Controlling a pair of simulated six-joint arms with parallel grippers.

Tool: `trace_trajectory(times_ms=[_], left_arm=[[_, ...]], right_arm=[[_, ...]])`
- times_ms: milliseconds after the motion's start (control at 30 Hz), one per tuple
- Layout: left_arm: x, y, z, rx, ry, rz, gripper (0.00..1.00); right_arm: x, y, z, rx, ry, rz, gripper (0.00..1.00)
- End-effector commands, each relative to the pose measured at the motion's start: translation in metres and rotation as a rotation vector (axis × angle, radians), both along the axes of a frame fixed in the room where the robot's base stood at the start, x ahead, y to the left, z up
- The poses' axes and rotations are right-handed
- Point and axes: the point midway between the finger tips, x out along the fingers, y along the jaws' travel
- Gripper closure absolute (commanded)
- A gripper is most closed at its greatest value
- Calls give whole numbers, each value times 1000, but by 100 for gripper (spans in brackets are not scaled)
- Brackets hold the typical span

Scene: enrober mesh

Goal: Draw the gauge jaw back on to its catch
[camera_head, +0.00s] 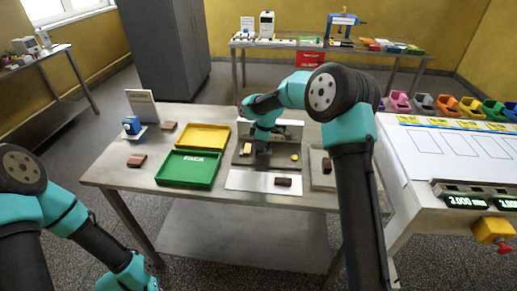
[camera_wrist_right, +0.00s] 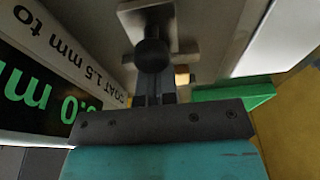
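The gauge (camera_head: 290,130) stands at the back of a dark plate (camera_head: 270,161) on the steel table, partly hidden by my right arm. In the right wrist view a round black knob (camera_wrist_right: 152,55) sits on a pale grey block (camera_wrist_right: 140,15), which I take to be the jaw. My right gripper (camera_wrist_right: 155,92) has its narrow, close-set fingers at this knob; whether they grip it is unclear. A dark display with green digits (camera_wrist_right: 30,95) is at the left there. The catch cannot be made out.
A green tray (camera_head: 190,184) and a yellow tray (camera_head: 228,130) stand left of the plate. A brown bar (camera_head: 283,181) lies on a pale strip (camera_head: 238,181) in front. More brown pieces lie around. A white console (camera_head: 418,160) is close on the right.

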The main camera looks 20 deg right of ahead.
Motion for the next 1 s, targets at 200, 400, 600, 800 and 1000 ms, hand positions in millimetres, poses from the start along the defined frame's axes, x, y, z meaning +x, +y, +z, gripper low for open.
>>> trace_trajectory(times_ms=[200, 400, 600, 800, 1000], left_arm=[[0, 0, 0, 0, 0, 0, 100], [0, 0, 0, 0, 0, 0, 100], [0, 0, 0, 0, 0, 0, 100], [0, 0, 0, 0, 0, 0, 100], [0, 0, 0, 0, 0, 0, 100]], right_arm=[[-2, -5, 0, 0, 0, -1, 100], [-3, -9, 0, 0, 0, -1, 100], [-5, -12, 0, -1, 1, -1, 100], [-7, -16, 0, -1, 1, 0, 100], [-8, -19, 0, 0, 1, -1, 100]])
